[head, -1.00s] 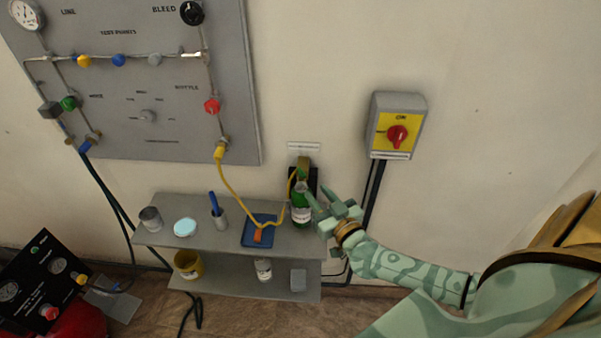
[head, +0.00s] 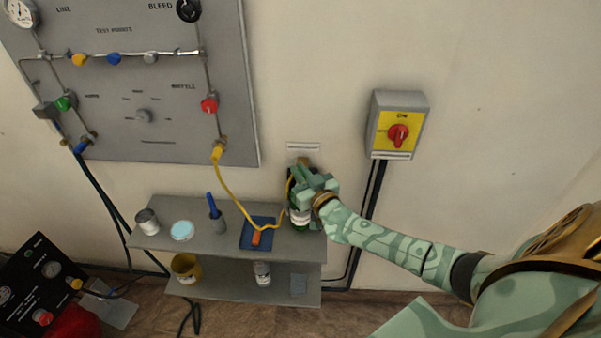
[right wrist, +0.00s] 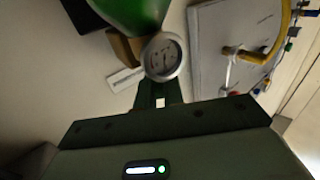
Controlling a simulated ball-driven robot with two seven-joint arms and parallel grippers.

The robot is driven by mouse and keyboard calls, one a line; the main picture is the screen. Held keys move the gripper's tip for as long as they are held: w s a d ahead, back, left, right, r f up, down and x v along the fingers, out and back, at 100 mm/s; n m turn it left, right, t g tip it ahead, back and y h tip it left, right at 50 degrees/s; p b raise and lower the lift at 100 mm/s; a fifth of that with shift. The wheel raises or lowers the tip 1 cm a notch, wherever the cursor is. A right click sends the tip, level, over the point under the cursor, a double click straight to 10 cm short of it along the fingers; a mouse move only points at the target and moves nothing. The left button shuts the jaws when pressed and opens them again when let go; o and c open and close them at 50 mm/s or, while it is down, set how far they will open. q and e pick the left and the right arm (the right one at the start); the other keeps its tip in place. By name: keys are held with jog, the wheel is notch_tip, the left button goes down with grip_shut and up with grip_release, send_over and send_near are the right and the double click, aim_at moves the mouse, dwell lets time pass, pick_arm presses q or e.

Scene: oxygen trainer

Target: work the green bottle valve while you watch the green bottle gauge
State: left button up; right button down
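The green bottle (head: 300,217) stands upright at the right end of the upper shelf, its top hidden behind my right gripper (head: 312,182). In the right wrist view the green bottle (right wrist: 128,10) shows at the top edge. The round, pale-faced green bottle gauge (right wrist: 164,57) is beside it, just beyond my right gripper's fingers (right wrist: 159,95). The gauge's needle is too small to read. I cannot make out the valve or whether the fingers touch it. The finger gap is unclear. My left gripper is not in view.
A grey wall panel (head: 180,125) with valves and gauges is at the left. A yellow hose (head: 232,193) runs from it toward the bottle. The shelf (head: 190,248) holds a blue tray (head: 250,240) and several cups. A red-knobbed switch box (head: 398,128) is on the wall, right of my gripper.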

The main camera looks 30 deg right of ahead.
jog(key=shift+r+h+p, duration=0.15)
jog(key=shift+h+p, duration=0.15)
jog(key=shift+p, duration=0.3)
jog(key=m+h+p, duration=0.2)
jog(key=h+p, duration=0.1)
jog(key=p, duration=0.1)
jog(key=shift+a+m+g+h, duration=0.1)
jog(key=shift+m+g+h, duration=0.2)
jog(key=shift+m+g, duration=0.1)
jog(key=shift+m+h+p, duration=0.3)
jog(key=shift+m+h, duration=0.1)
jog(key=shift+h, duration=0.2)
jog(key=shift+m+g+h+p, duration=0.3)
jog(key=shift+m+g+h, duration=0.3)
jog(key=shift+h, duration=0.3)
jog(key=shift+f+m+g+h, duration=0.2)
jog(key=shift+m+g+h, duration=0.5)
jog(key=shift+h, duration=0.4)
jog(key=c, duration=1.5)
grip_release()
